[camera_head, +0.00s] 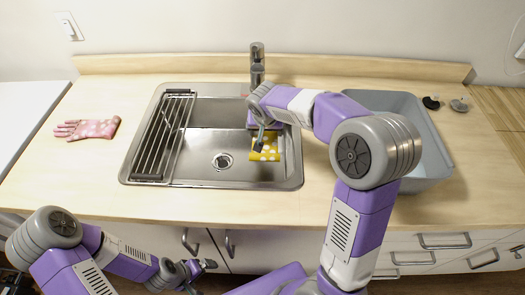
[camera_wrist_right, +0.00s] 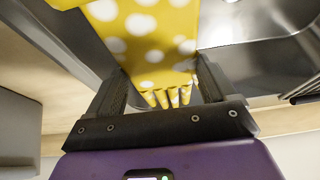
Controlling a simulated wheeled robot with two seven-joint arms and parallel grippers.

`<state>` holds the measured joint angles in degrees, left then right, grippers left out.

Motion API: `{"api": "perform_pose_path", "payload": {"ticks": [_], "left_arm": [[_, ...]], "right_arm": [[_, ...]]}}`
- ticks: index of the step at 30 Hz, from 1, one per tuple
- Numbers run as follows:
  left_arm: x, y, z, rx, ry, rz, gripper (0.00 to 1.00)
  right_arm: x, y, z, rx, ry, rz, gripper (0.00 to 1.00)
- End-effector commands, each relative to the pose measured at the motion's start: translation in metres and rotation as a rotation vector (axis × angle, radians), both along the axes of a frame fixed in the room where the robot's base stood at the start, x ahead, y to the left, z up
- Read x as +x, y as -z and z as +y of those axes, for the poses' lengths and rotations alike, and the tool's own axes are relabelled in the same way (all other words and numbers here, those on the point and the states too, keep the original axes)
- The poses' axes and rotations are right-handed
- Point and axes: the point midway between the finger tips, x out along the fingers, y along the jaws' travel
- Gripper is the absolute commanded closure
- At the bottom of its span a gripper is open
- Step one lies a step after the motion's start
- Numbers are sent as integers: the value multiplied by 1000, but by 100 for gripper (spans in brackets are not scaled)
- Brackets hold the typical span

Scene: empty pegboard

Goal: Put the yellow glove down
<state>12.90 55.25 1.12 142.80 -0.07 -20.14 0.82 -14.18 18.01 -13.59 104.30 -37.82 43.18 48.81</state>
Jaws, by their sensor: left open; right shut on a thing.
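The yellow glove with white dots (camera_head: 264,146) hangs below my right gripper (camera_head: 260,132), over the right part of the sink (camera_head: 215,180). In the right wrist view the yellow glove (camera_wrist_right: 150,35) lies between the two fingers of my right gripper (camera_wrist_right: 160,95), which is shut on it. Whether the glove touches the sink floor I cannot tell. My left gripper (camera_head: 200,275) is open and empty, low in front of the counter, far from the glove.
A pink dotted glove (camera_head: 88,128) lies on the counter left of the sink. A drying rack (camera_head: 165,135) covers the sink's left side, and a faucet (camera_head: 257,65) stands behind.

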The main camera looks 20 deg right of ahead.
Motion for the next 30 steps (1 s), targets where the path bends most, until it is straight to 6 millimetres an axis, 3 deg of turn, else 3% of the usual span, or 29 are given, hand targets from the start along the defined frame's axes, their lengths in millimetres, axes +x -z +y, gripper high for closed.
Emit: {"api": "perform_pose_path", "payload": {"ticks": [15,22,30], "left_arm": [[1,41,0,0,-1,-2,0],[1,45,0,0,-1,-2,0],[1,44,0,0,-1,-2,0]], "right_arm": [[0,122,0,-1,-2,5,46],[2,138,-1,0,-1,1,46],[36,138,-17,0,1,0,46]]}}
